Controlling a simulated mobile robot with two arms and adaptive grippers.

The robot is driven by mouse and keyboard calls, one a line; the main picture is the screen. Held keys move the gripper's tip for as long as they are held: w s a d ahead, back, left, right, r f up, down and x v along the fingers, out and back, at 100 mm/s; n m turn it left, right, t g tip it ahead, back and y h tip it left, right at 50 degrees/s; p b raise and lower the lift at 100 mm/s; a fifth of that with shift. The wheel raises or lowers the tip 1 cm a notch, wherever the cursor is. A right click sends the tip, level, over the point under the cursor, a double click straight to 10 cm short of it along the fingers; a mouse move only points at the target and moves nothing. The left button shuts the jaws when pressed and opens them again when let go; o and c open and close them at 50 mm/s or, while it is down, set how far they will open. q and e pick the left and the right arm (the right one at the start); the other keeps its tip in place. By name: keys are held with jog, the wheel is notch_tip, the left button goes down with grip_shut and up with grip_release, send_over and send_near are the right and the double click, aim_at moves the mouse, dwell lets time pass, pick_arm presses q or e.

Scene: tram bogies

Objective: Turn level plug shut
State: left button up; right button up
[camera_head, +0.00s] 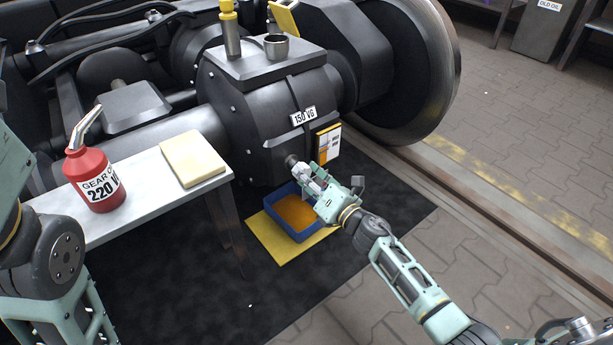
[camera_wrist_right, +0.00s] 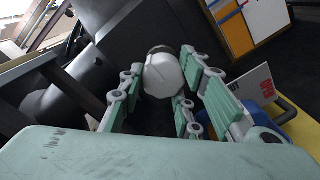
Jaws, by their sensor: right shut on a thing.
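The level plug (camera_wrist_right: 163,75) shows in the right wrist view as a pale faceted knob between my right gripper's fingers. It sits low on the front of the dark gearbox housing (camera_head: 265,125) marked "150 VG". My right gripper (camera_head: 308,172) is at the plug, with its fingers closed around it; the same gripper fills the right wrist view (camera_wrist_right: 158,92). The fingers hide much of the plug in the head view. My left arm shows at the left edge of the head view, but its gripper is out of view.
A blue tray (camera_head: 318,236) of amber oil stands on a yellow pad (camera_head: 262,240) below the plug. A table (camera_head: 140,190) at left bears a red gear oil can (camera_head: 92,180) and a folded cloth (camera_head: 193,157). A large wheel (camera_head: 440,70) stands behind right.

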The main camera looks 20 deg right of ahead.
jog(key=o, duration=1.1)
jog(key=shift+a, duration=0.3)
jog(key=shift+s+d, duration=0.1)
jog(key=v, duration=1.2)
jog(key=shift+c, duration=0.2)
